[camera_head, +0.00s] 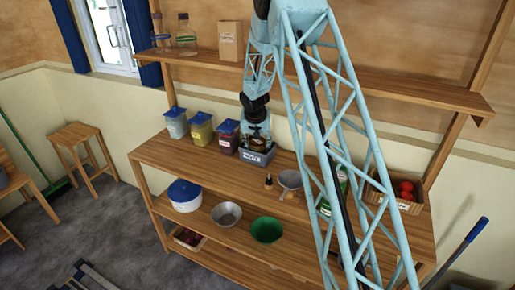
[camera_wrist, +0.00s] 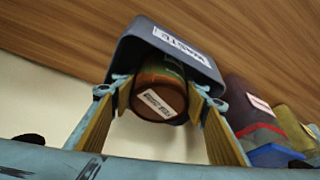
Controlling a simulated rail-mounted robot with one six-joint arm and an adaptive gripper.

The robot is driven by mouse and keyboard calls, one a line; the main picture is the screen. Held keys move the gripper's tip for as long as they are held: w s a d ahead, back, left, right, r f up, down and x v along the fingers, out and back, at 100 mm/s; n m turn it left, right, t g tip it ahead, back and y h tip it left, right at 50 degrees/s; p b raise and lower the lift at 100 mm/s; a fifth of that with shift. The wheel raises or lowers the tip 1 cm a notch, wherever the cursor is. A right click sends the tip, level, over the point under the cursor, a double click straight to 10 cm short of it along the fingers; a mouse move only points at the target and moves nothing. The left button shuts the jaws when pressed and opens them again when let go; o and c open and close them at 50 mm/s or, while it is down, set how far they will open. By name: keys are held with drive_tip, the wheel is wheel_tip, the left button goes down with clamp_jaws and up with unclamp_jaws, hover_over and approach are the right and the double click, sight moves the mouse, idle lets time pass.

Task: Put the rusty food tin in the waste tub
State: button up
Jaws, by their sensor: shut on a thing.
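The rusty food tin (camera_wrist: 158,92) is brown-orange with a pale label and sits between the two fingers of my gripper (camera_wrist: 160,86) in the wrist view. My gripper is shut on it. The grey waste tub (camera_wrist: 185,45) lies directly beyond the tin, its label upside down in this view. In the head view my gripper (camera_head: 256,142) points down at the mouth of the waste tub (camera_head: 257,157), which stands on the bench. The tin is mostly hidden there, and I cannot tell how deep it is in the tub.
Several blue-lidded containers, including a red one (camera_head: 224,137) and a yellow one (camera_head: 201,132), stand left of the tub. A small dark bottle (camera_head: 268,181) and a grey funnel (camera_head: 290,180) are in front. A shelf (camera_head: 340,72) runs above. A crate (camera_head: 402,203) holds red items at right.

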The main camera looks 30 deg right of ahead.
drive_tip(key=shift+f, duration=0.15)
drive_tip(key=o, duration=0.8)
drive_tip(key=shift+r, duration=0.2)
drive_tip(key=shift+r, duration=0.3)
drive_tip(key=shift+v, duration=5.7)
drive_tip(key=shift+s+a, duration=0.1)
